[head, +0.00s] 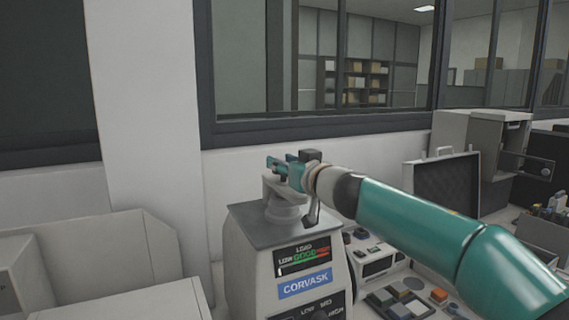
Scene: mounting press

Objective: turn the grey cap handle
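The grey cap handle (272,187) sits on a round light-grey cap (287,211) on top of the mounting press (250,262). My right gripper (277,165), teal and dark, is at the handle, just above and over it. Its wrist and arm come in from the right. The gripper hides part of the handle. The fingers are too small and overlapped to show whether they are open or closed on it, or touching it. My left gripper is not in view.
The press front has a load gauge (302,256) and a blue CORVASK label (305,284). An open dark case (443,186) and a grey cabinet (478,150) stand at the right. A tray of coloured blocks (407,298) lies beside the press. Light-grey casing (95,255) fills the lower left.

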